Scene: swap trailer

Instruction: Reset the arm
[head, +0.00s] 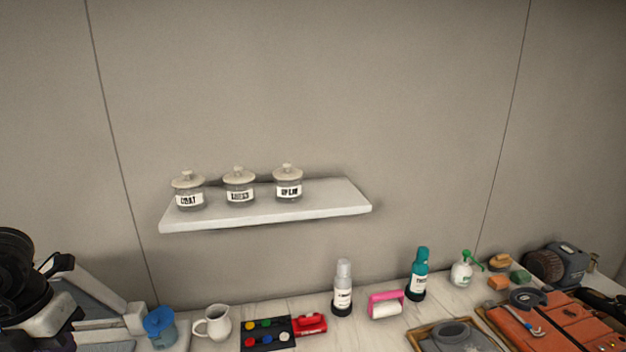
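Neither of my grippers shows clearly in the head view. A dark rounded form with pale grey parts (40,320) fills the lower left corner; I cannot tell whether it is part of my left arm or a machine on the counter. No gripper fingers can be made out there. No part that is surely my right arm is in view. No object is seen held.
A wall shelf (300,208) bears three lidded jars (239,188). The counter (310,301) below holds a blue-lidded jar (160,325), white pitcher (217,323), black tray (268,343), spray can (343,290), teal bottle (418,275) and orange tool roll (560,322).

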